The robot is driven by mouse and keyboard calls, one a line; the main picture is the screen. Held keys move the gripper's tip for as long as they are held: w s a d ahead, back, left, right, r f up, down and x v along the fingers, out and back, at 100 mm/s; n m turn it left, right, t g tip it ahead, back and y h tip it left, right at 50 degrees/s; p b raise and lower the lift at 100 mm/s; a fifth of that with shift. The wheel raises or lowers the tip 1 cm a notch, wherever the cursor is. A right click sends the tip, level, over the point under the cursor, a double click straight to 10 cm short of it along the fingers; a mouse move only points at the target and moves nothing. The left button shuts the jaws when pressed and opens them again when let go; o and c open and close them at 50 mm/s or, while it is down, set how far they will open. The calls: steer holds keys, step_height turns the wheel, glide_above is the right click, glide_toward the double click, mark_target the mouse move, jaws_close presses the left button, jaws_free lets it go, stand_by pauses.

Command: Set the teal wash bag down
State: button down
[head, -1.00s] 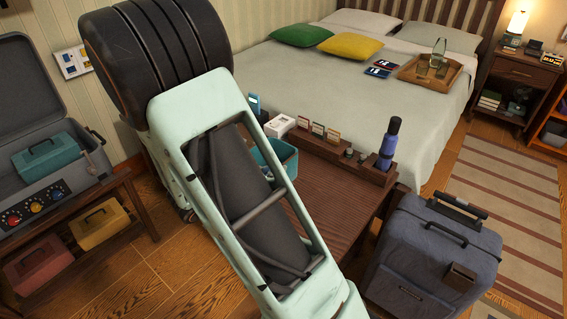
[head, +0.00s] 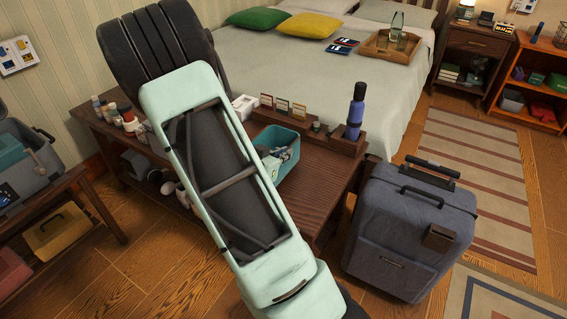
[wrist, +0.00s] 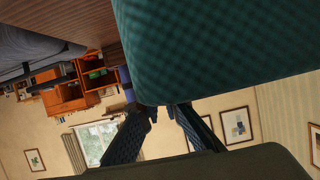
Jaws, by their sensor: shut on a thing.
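The teal wash bag (wrist: 220,50) fills the upper right of the wrist view, with a quilted teal surface. My gripper (wrist: 166,107) is at its lower edge in that view, with two dark fingers shut on it. Where the fingers grip is mostly hidden by the bag. In the head view my arm crosses the middle, and neither my gripper nor the wash bag can be made out. I cannot tell whether the bag touches a surface beneath it.
A dark wooden bench (head: 318,192) holds an open teal bin (head: 288,166), a blue bottle (head: 356,112) and small items. A grey-blue suitcase (head: 395,250) stands at its right. The bed (head: 300,80) lies behind. Striped rug (head: 470,170) and floor at the right look clear.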

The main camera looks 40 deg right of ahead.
step_height(320, 180, down, 2)
steer(key=shift+f+b, duration=0.25)
steer(key=shift+b, duration=0.05)
steer(key=shift+r, duration=0.15)
steer(key=shift+a, duration=0.1)
steer(key=c, duration=2.6)
jaws_free()
steer(key=shift+f, duration=0.25)
steer(key=o, duration=0.5)
steer(key=shift+r, duration=0.1)
